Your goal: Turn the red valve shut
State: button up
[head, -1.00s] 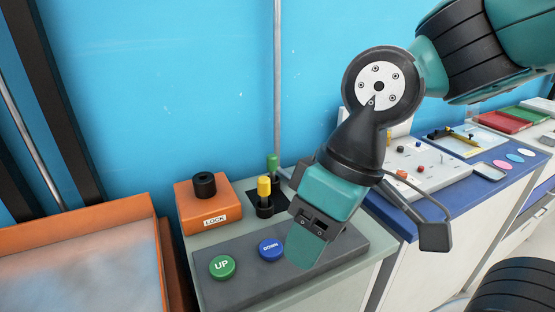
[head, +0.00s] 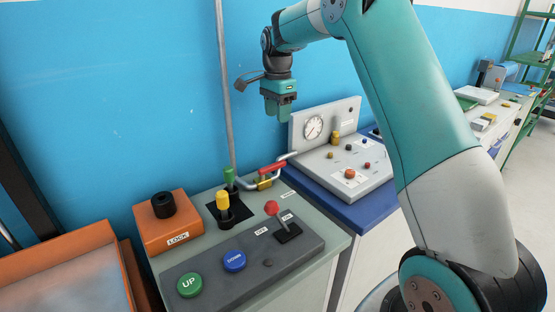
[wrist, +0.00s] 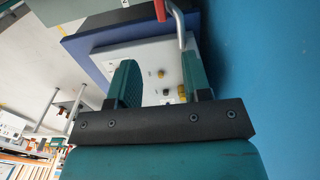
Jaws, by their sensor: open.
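The red valve handle (head: 272,168) sits on a brass valve body (head: 264,184) in a grey pipe at the back edge of the control bench. The handle lies roughly along the pipe. My gripper (head: 280,113) hangs above the valve, clear of it, near the blue wall. In the wrist view, my gripper (wrist: 160,72) has its two green fingers apart with nothing held between them. The red handle (wrist: 160,10) shows at the top edge there, beyond the fingers, with the grey pipe (wrist: 177,22) beside it.
Green and yellow knobs (head: 222,200) stand left of the valve. A red-topped lever (head: 272,208), UP and DOWN buttons (head: 234,261) and an orange LOCK box (head: 163,222) are nearby. A gauge panel (head: 313,128) rises at right. A vertical pipe (head: 224,90) runs up the wall.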

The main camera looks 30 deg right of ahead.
aim_at(277, 163)
notch_tip(277, 163, down, 16)
jog(key=p, duration=0.2)
jog(key=shift+a+r+p, duration=0.1)
jog(key=shift+r+p, duration=0.05)
jog(key=shift+p, duration=0.2)
jog(key=shift+c, duration=0.3)
grip_shut()
